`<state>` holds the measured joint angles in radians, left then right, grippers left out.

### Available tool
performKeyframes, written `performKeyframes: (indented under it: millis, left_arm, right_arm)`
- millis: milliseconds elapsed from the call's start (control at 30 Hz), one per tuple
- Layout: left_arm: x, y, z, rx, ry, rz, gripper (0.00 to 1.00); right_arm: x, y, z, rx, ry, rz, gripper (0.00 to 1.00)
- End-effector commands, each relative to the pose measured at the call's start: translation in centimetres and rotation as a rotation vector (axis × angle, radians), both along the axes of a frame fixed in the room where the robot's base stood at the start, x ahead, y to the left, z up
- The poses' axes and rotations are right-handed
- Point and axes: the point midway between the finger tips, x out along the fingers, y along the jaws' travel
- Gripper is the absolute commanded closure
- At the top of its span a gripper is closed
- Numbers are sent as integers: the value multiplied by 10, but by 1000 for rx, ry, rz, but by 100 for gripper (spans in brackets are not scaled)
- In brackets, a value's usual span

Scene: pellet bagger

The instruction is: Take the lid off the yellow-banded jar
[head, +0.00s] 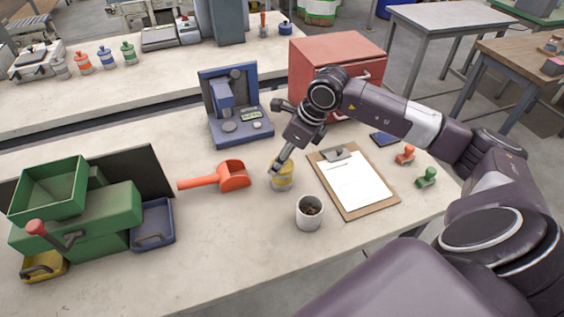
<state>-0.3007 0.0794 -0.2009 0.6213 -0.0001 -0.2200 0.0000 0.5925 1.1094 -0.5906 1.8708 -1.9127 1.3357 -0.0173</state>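The yellow-banded jar (284,182) stands upright on the near bench, between the orange scoop (233,177) and the clipboard. My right gripper (277,168) reaches down from the upper right to the top of the jar. Its fingers cover much of the jar's top, so the lid is mostly hidden. I cannot tell whether the fingers are closed on the lid or only beside it. My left gripper is not in view.
A white cup (309,213) stands just in front of the jar. A clipboard (377,197) lies to its right, with red (405,155) and green (427,177) stamps beyond. A blue device (240,138) and red cabinet (302,62) stand behind. The front middle of the bench is clear.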

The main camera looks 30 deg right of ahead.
Motion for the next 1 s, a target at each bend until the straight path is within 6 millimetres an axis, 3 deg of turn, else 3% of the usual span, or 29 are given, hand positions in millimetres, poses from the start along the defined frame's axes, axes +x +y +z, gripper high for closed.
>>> performKeyframes:
  millis: [100, 567, 767, 1000]
  left_arm:
    - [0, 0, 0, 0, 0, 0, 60]
    - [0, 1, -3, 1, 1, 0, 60]
    - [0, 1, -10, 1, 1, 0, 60]
    - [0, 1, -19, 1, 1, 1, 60]
  right_arm:
    - [0, 0, 0, -1, 0, 0, 65]
    - [1, 0, 10, 0, -2, 1, 66]
    - [2, -1, 42, -1, -9, -1, 66]
    - [2, 0, 113, 1, -10, -1, 66]
